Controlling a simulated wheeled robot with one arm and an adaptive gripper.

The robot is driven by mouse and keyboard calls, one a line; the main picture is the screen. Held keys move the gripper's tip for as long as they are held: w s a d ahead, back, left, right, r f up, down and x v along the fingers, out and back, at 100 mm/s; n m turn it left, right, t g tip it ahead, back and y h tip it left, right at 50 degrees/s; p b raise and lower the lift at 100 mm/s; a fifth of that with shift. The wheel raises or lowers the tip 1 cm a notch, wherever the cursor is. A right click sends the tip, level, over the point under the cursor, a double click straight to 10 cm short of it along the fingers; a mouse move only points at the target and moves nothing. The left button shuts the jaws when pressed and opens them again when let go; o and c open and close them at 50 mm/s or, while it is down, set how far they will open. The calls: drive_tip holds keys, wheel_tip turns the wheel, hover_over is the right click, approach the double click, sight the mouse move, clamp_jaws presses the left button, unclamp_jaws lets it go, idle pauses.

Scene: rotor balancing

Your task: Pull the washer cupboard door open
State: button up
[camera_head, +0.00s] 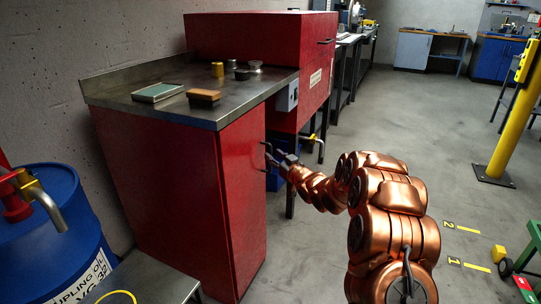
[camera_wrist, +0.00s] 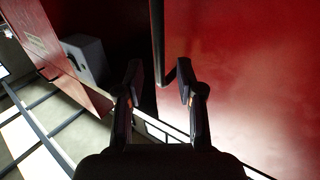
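The red washer cupboard (camera_head: 165,190) stands at the left under a grey metal top. Its door (camera_head: 242,185) is the narrow red face on the right and looks shut; in the wrist view the door (camera_wrist: 240,70) fills the right side. A dark bar handle (camera_wrist: 157,35) runs down the door and bends at its lower end; it also shows in the head view (camera_head: 267,150). My gripper (camera_wrist: 160,78) is open, with the handle's lower part between the fingertips in the picture. I cannot tell whether a finger touches it. In the head view my gripper (camera_head: 279,160) is at the handle.
A green-topped box (camera_head: 158,91), a brown block (camera_head: 203,97) and small metal pieces lie on the metal top (camera_head: 120,85). A blue drum (camera_head: 55,230) stands at the left. A red machine (camera_head: 250,40) is behind the cupboard. The floor to the right is mostly clear, with a yellow post (camera_head: 512,110).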

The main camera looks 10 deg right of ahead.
sight(271, 154)
drive_tip(key=shift+x, duration=1.55)
drive_tip(key=shift+c, duration=0.3)
clamp_jaws()
